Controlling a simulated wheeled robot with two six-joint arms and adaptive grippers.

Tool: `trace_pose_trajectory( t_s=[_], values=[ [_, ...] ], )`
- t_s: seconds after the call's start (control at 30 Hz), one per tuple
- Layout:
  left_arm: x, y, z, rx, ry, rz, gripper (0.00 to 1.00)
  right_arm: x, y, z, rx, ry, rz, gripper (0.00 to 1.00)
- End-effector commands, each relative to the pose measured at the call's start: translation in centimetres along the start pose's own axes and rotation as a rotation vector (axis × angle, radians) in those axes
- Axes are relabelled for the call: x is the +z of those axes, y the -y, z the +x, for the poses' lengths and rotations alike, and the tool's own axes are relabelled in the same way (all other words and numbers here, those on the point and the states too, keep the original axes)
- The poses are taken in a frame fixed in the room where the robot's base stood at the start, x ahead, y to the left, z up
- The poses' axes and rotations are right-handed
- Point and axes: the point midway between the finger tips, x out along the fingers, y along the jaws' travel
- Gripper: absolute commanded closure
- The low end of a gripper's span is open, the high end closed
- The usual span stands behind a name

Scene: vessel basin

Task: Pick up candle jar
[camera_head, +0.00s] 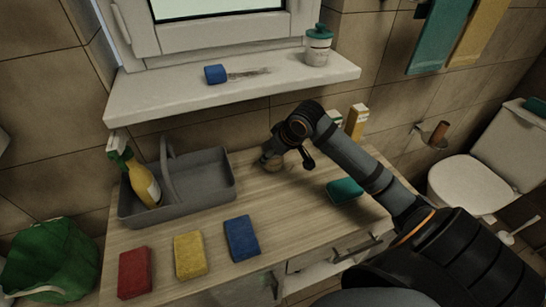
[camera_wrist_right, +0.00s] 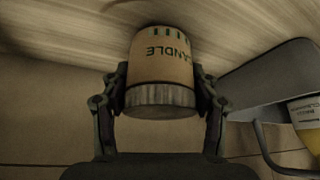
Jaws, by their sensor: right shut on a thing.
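The candle jar (camera_wrist_right: 160,62) fills the middle of the right wrist view. It has a tan label reading "CANDLE" and a ribbed grey lid, and appears upside down in that picture. My right gripper (camera_wrist_right: 160,98) has a finger on each side of the jar, shut on it around the lid end. In the head view my right gripper (camera_head: 287,156) is at the back of the wooden counter, and the jar (camera_head: 270,162) is mostly hidden behind it. I cannot tell whether the jar still touches the counter. My left gripper is not in view.
A grey caddy (camera_head: 212,176) with a yellow spray bottle (camera_head: 143,184) stands left of the gripper. Red, yellow and blue sponges (camera_head: 241,238) lie along the front. A teal item (camera_head: 345,190) and small boxes (camera_head: 357,121) are to the right. The windowsill (camera_head: 170,99) overhangs behind.

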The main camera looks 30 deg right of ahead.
Motion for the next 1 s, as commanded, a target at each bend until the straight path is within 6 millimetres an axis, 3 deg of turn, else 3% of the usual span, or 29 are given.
trace_pose_trajectory(
  t_s=[0.1, 0.33, 0.63, 0.7, 1.0],
  values=[
    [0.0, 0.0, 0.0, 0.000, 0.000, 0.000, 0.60, -1.2, -0.1, -1.9, 0.003, -0.006, -0.003, 0.76],
    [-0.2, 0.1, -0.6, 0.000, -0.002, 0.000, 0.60, -0.2, 1.1, -7.0, 0.012, 0.004, -0.010, 0.76],
    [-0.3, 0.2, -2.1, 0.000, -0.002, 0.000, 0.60, 0.1, 2.0, -9.4, 0.007, 0.010, -0.007, 0.76],
    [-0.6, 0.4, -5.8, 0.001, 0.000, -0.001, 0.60, -0.4, 1.9, -10.8, 0.014, 0.008, 0.009, 0.76],
    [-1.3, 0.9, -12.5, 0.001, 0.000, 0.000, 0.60, 0.9, 2.8, -12.0, 0.001, 0.007, -0.001, 0.76]
  ],
)
